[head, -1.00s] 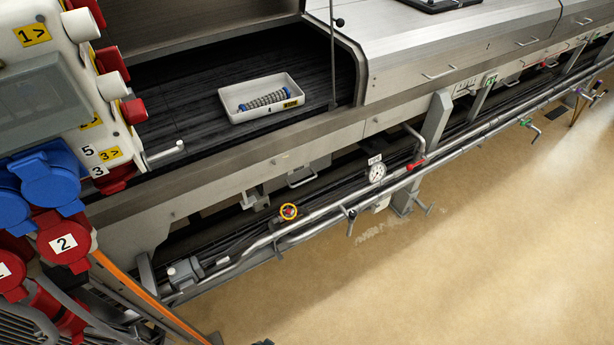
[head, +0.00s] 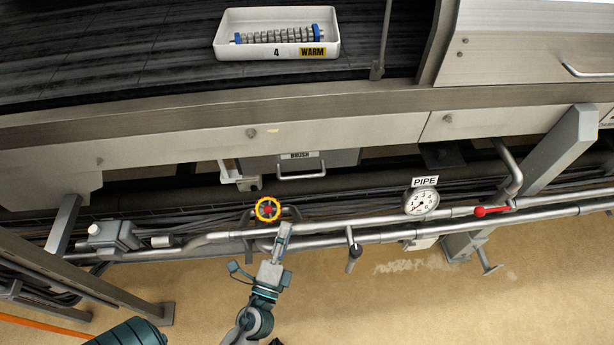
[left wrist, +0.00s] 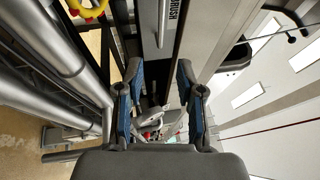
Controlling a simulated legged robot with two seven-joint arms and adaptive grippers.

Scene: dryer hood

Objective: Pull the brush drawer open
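The brush drawer (head: 262,168) is a grey metal front under the hood's long beam, with a "BRUSH" label and a pale bar handle (head: 302,175). It looks shut. My left gripper (head: 284,233) is below the drawer in the head view, near the pipes and apart from the handle. In the left wrist view its two blue-padded fingers (left wrist: 160,95) are spread with nothing between them. My right gripper is not in view.
A yellow-rimmed valve wheel (head: 267,209) is just left of my left gripper. Long pipes (head: 330,229) run below the drawer. A pressure gauge (head: 420,202) and a red lever (head: 492,210) are to the right. A white tray (head: 277,52) holds a roller brush above.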

